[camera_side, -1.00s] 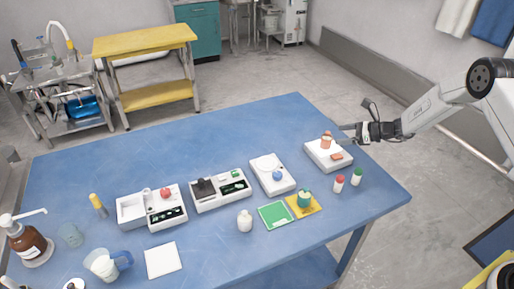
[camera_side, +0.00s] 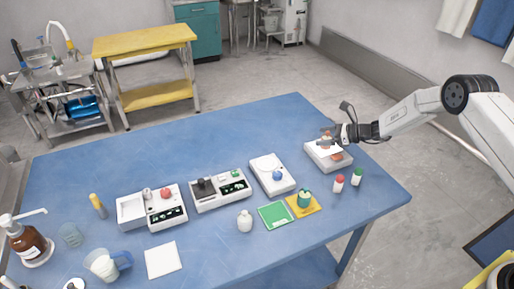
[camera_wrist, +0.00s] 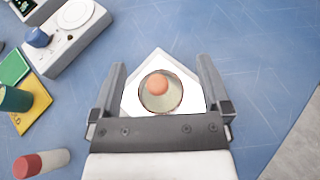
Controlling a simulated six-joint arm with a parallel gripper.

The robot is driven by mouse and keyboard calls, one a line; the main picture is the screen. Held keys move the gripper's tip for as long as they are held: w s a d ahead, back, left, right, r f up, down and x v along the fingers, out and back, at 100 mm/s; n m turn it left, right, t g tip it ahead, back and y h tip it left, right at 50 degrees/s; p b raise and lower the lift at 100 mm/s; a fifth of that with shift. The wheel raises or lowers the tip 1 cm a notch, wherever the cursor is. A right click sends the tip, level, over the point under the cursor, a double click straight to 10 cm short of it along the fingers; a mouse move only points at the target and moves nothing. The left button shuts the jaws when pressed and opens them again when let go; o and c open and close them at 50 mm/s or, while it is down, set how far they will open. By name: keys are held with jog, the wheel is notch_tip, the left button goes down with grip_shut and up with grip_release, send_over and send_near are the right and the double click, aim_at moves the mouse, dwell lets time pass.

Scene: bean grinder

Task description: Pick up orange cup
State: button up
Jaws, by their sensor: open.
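My gripper (camera_wrist: 160,80) is open, with one finger on each side of the cup and gaps between. I cannot tell whether the fingers touch anything.
A white device with a blue knob (camera_side: 277,175) stands left of the cup. A teal pot on a yellow mat (camera_side: 304,199), a green mat (camera_side: 274,216), a red-capped vial (camera_side: 339,183) and a green-capped vial (camera_side: 357,177) are nearer the front. The blue table behind is clear.

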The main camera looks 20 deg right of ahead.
jog(key=shift+w+a+f, duration=0.2)
jog(key=shift+w+a, duration=0.1)
jog(key=shift+c, duration=0.2)
grip_shut()
jog(key=shift+r, duration=0.15)
jog(key=shift+r, duration=0.7)
jog(key=s+r, duration=1.1)
jog(key=s, duration=0.3)
jog(key=shift+a+r, duration=0.2)
jog(key=shift+a, duration=0.2)
